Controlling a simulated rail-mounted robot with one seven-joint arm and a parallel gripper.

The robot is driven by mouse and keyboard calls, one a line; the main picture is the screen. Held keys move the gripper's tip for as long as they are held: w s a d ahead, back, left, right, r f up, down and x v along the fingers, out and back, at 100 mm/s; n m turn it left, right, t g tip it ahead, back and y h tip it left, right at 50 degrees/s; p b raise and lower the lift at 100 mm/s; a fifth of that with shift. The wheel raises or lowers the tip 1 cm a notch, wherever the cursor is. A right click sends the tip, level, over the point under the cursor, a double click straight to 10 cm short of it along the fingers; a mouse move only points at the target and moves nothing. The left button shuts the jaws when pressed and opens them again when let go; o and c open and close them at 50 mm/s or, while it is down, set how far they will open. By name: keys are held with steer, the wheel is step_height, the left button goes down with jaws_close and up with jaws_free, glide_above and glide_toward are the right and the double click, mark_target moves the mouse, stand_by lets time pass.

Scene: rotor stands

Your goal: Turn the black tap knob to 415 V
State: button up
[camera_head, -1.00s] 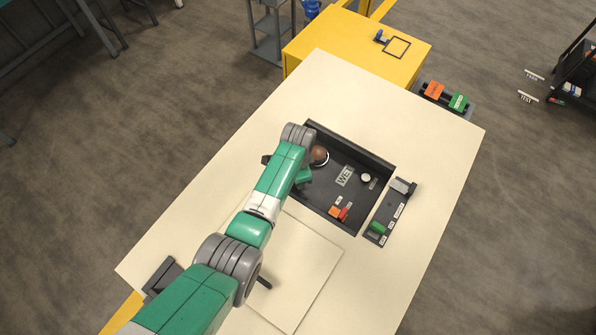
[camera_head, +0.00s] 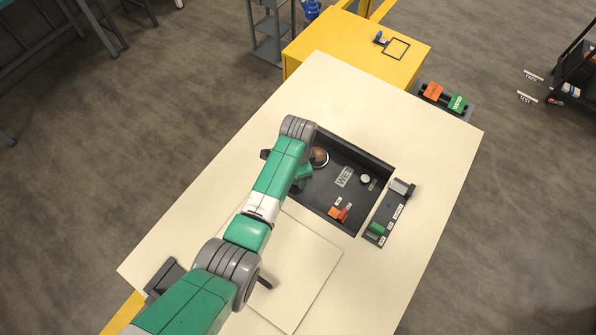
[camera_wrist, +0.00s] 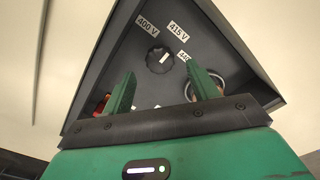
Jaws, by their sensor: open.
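The black tap knob (camera_wrist: 159,60) sits on the floor of a dark recessed box, with a short white mark on its top. In the wrist view, the white label 400 V (camera_wrist: 147,25) is above left of it and the label 415 V (camera_wrist: 179,31) above right. A third label is partly hidden by the right finger. The white mark is small, so I cannot tell exactly which label it points to. My gripper (camera_wrist: 162,82) is open, its two green fingers apart and empty, with the knob showing beyond the gap. In the head view my arm hides the knob.
The dark box (camera_head: 372,155) is sunk in a cream tabletop (camera_head: 400,100), its walls close around my fingers. A brown domed part (camera_head: 319,156) and a red-orange part (camera_head: 338,214) are inside. A dark strip with a green block (camera_head: 377,228) lies to the right.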

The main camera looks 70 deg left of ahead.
steer(key=shift+r, duration=2)
